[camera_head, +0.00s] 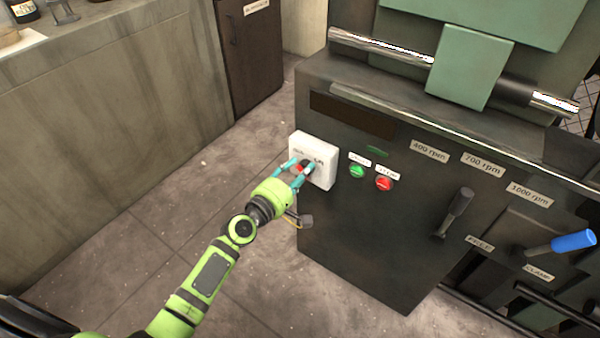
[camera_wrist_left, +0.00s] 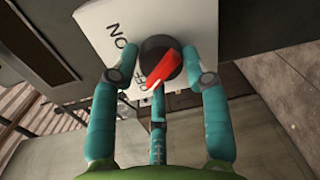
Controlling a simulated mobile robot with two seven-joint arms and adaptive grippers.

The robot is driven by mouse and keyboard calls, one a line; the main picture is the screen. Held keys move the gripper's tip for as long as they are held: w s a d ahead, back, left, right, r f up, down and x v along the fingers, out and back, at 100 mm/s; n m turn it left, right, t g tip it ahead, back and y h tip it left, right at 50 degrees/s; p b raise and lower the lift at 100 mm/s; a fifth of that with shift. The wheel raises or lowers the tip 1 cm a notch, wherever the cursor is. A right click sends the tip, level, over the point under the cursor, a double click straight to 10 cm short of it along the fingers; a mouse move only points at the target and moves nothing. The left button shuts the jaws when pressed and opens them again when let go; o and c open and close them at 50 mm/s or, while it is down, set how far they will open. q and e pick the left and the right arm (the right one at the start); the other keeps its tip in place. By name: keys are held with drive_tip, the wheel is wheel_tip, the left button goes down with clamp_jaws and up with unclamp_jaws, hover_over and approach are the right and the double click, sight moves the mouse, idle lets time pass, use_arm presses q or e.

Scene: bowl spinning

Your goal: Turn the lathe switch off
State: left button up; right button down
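The lathe switch is a black round knob with a red handle (camera_wrist_left: 162,70) on a white box (camera_head: 319,168). The box is on the left front corner of the dark lathe body (camera_head: 360,240). In the left wrist view, the red handle slants, its lower end near the partly hidden "OFF" lettering; other lettering is higher at left. My left gripper (camera_head: 299,170) is at the box, its teal fingers spread on both sides of the knob. It also shows in the left wrist view (camera_wrist_left: 160,58). Whether the fingertips touch the knob is unclear. My right gripper is out of view.
Right of the box are a green button (camera_head: 357,171) and a red button (camera_head: 384,184). Farther right are a black lever (camera_head: 456,212) and a blue-handled lever (camera_head: 573,242). A counter (camera_head: 110,110) stands at left. The floor between (camera_head: 170,200) is clear.

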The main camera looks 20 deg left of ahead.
use_arm(q)
drive_tip(key=shift+o, duration=0.4)
drive_tip(key=shift+a, duration=0.15)
drive_tip(key=shift+f, duration=0.1)
drive_tip(key=v, duration=1.2)
